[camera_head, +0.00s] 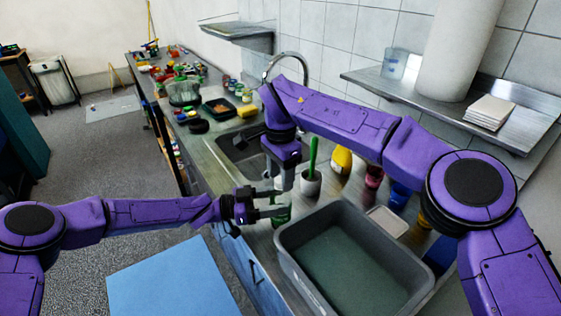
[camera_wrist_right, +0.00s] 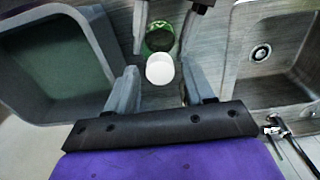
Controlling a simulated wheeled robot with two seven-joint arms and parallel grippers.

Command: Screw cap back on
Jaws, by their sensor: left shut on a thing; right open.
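A green bottle (camera_head: 281,213) stands near the counter's front edge, left of the grey tub. My left gripper (camera_head: 268,205) is shut on it from the left; its two fingers also show on either side of the bottle (camera_wrist_right: 159,38) in the right wrist view. A round white cap (camera_wrist_right: 160,69) shows at the bottle's top end. I cannot tell how tightly it sits. My right gripper (camera_head: 275,189) points down just above the bottle. It is open, with one finger on each side of the cap and a gap on both sides.
A large grey tub (camera_head: 283,238) stands right of the bottle, close to both grippers. A sink (camera_head: 236,150) with a curved tap lies behind. A white cup (camera_head: 310,184) with a green-handled brush stands close by on the right. Several coloured bottles stand along the wall.

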